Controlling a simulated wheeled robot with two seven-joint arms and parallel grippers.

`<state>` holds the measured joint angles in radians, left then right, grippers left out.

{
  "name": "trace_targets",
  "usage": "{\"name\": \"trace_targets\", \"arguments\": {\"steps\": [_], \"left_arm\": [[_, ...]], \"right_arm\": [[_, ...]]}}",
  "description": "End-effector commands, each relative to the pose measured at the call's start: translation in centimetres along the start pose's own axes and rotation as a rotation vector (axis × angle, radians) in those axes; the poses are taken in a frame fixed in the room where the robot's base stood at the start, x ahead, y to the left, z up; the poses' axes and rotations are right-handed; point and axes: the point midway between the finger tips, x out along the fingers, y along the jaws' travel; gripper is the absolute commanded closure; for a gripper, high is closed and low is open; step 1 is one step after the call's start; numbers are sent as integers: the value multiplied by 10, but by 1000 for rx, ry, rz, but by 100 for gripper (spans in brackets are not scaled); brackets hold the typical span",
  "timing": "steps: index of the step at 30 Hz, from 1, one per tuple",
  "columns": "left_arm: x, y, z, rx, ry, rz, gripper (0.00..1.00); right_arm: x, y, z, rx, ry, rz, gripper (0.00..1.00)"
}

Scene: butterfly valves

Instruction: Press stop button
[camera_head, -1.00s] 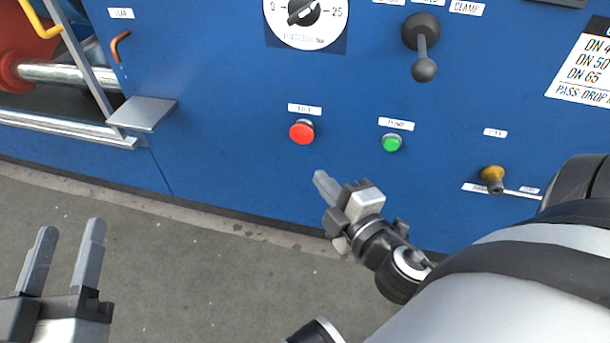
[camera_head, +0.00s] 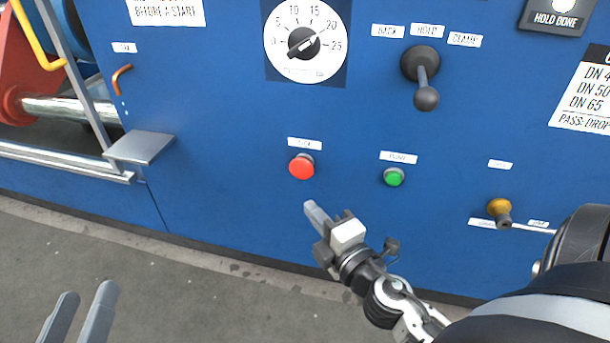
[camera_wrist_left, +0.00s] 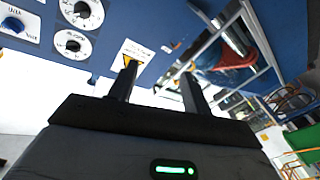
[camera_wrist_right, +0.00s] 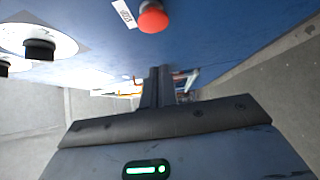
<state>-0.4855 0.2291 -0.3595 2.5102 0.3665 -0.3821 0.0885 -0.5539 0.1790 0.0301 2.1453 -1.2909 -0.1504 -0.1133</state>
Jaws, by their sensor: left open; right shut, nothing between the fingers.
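The red stop button (camera_head: 301,167) is a round mushroom cap on the blue panel (camera_head: 220,190), under a small white label. It also shows at the top of the right wrist view (camera_wrist_right: 152,18), beside a label that reads STOP. My right gripper (camera_head: 312,209) is shut and empty, below the red button in the head view, with its fingertips apart from it. My left gripper (camera_head: 80,312) is open and empty at the lower left of the head view, away from the button, over the floor in the picture.
A green button (camera_head: 393,177) sits right of the red one. A grey shelf (camera_head: 140,147) juts out at left. The panel around the red button is clear.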

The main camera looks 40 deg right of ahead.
Motion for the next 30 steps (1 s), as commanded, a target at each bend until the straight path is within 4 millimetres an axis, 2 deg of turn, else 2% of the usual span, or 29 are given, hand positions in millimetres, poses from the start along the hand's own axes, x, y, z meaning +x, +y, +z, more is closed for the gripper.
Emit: {"name": "trace_targets", "arguments": {"steps": [1,6,8,12,18,30], "left_arm": [[-4,2,4,-52,-46,-14,51],[-9,3,18,-115,-117,-31,51],[-9,2,19,-111,-126,-35,51],[-9,2,21,-109,-123,-34,51],[-9,2,20,-112,-120,-32,51],[-9,2,20,-112,-118,-32,51]], "right_arm": [[14,6,1,-5,1,4,100],[50,3,0,-3,1,3,100],[61,3,1,-3,-1,3,100],[74,0,18,-4,-2,0,100],[84,0,28,-2,-1,-1,100],[87,0,31,0,-2,-1,100]]}}
